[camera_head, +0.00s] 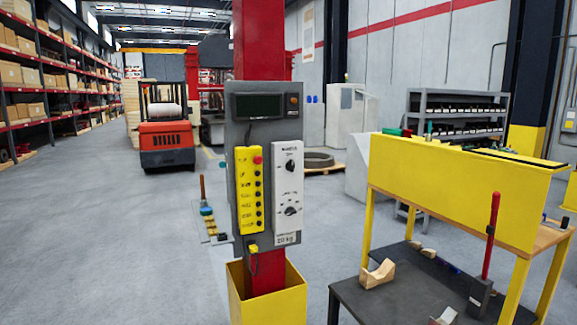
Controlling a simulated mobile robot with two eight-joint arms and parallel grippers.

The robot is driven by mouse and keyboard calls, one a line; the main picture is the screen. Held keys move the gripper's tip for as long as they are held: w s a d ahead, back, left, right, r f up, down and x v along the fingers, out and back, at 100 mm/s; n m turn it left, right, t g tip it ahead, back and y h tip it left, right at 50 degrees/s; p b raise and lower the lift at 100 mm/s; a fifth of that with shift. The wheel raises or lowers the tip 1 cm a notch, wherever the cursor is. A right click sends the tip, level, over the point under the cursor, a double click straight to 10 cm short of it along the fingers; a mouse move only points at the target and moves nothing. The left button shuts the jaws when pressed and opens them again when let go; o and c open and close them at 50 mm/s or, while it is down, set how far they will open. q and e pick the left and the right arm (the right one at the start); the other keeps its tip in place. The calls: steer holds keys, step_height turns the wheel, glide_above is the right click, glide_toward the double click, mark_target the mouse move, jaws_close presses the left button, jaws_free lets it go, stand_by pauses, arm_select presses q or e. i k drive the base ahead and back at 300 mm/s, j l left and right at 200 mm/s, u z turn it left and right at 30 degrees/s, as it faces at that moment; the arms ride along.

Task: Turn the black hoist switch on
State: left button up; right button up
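A grey control board (239,125) is mounted on a red column in the middle of the view. A white panel (288,188) on its right side carries two black rotary switches, an upper one (290,165) and a lower one (291,211). Their labels are too small to read, so I cannot tell which is the hoist switch or how either is set. A yellow button box (248,190) with a red button on top and several dark buttons is left of the white panel. Neither of my grippers can be made out.
A yellow bin-like guard (237,300) surrounds the column's foot. A yellow-fronted workbench (460,185) and a low dark table (365,310) with a red-handled tool (491,235) stand right. An orange forklift (166,140) is behind left. The left floor is mostly clear.

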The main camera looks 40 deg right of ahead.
mark_target(290, 166)
steer(key=i+l, duration=0.2)
steer(key=l, duration=0.15)
steer(key=i+l, duration=0.2)
steer(key=l, duration=0.15)
steer(key=i+l+u, duration=0.1)
steer(key=i+l, duration=0.1)
steer(key=l, duration=0.1)
